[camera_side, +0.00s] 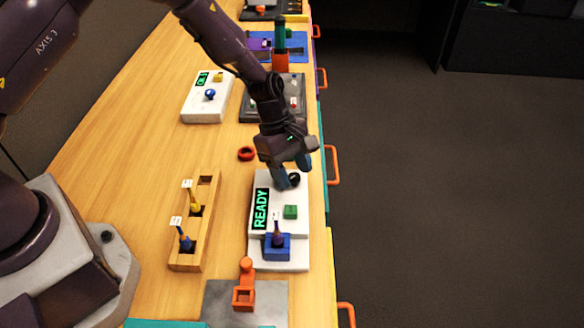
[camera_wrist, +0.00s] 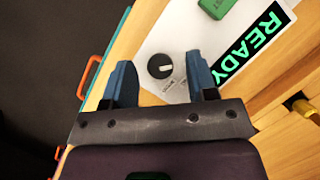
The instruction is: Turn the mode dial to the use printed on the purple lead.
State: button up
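The black mode dial (camera_wrist: 158,66) has a white pointer line aimed right in the wrist view; small print beside it is too blurred to read. It also shows in the side view (camera_side: 294,180) at the far end of the white panel (camera_side: 291,255). My gripper (camera_side: 292,173) is over that end, its two blue fingers spread apart with nothing between them touching. In the wrist view the dial appears between and beyond the fingertips (camera_wrist: 159,58). The purple lead (camera_side: 277,238) stands upright in a blue block (camera_side: 277,250) on the panel; its white tag (camera_side: 276,216) is too small to read.
The panel has a green READY display (camera_side: 261,209) and a green button (camera_side: 291,212). A wooden rack (camera_side: 207,210) holds a yellow lead (camera_side: 195,203) and a blue lead (camera_side: 185,241). A red ring (camera_side: 247,153) lies nearby. The table edge is close on the right.

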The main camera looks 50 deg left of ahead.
jog(key=c, duration=0.9)
jog(key=shift+m, duration=0.3)
jog(key=m+g, duration=0.1)
jog(key=m, duration=0.3)
jog(key=shift+w+g, duration=0.15)
jog(key=shift+g, duration=0.25)
jog(key=shift+o, duration=0.2)
jog(key=m+g+y, duration=0.1)
jog(key=m, duration=0.4)
jog(key=shift+w, duration=0.1)
jog(key=m+y, duration=0.1)
jog(key=m, duration=0.1)
jog(key=m+g+y, duration=0.1)
jog(key=m, duration=0.2)
jog(key=shift+d+g, duration=0.2)
jog(key=shift+g, duration=0.1)
jog(key=m+y, duration=0.1)
jog(key=m, duration=0.1)
jog(key=m+y, duration=0.1)
jog(key=m, duration=0.2)
jog(key=shift+w+d, duration=0.1)
jog(key=shift+d, duration=0.05)
jog(key=shift+m, duration=0.3)
